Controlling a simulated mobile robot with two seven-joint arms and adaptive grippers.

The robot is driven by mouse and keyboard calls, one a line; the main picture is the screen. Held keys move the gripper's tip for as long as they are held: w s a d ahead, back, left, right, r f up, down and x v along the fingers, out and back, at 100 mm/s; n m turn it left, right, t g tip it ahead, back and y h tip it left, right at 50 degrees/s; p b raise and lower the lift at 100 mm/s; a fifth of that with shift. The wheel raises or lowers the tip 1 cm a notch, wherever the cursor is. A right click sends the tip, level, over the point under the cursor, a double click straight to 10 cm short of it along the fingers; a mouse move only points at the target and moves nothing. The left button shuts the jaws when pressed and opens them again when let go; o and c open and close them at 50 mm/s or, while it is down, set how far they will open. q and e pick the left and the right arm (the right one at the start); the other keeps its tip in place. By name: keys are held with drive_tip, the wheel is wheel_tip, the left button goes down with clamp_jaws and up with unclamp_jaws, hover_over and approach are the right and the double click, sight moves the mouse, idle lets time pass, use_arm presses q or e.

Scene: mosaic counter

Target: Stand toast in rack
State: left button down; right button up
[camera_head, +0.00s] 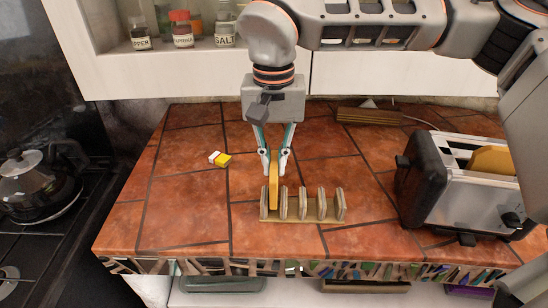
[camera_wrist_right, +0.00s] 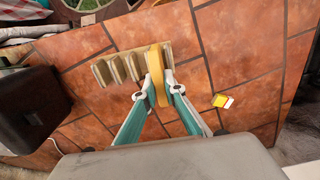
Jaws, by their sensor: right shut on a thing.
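My right gripper (camera_head: 275,162) points down over the counter, with its fingers shut on a slice of toast (camera_head: 274,192). The toast stands upright, edge-on, at the left end of the wooden toast rack (camera_head: 312,219), between its first two dividers. In the right wrist view the toast (camera_wrist_right: 158,80) is between the fingertips and beside the rack's end divider (camera_wrist_right: 167,57). Whether the toast's bottom touches the rack base is hidden. The other slots of the rack look empty. A second slice (camera_head: 492,160) sits in the toaster (camera_head: 465,190). My left gripper is not in view.
A small yellow and white packet (camera_head: 220,158) lies left of the gripper. A wooden block (camera_head: 369,116) lies at the back. A stove with a kettle (camera_head: 38,185) is at left, and a shelf with spice jars (camera_head: 181,30) is above. The tiles left of the rack are clear.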

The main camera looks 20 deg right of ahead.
drive_tip(key=shift+f+b, duration=0.4)
drive_tip(key=shift+f, duration=1)
drive_tip(key=o, duration=0.5)
idle(0.4)
drive_tip(key=o, duration=0.6)
drive_tip(key=shift+c, duration=0.2)
drive_tip(key=shift+r, duration=0.1)
wheel_tip(320, 180, up, 12)
drive_tip(key=shift+f, duration=0.1)
drive_tip(key=shift+s, duration=0.1)
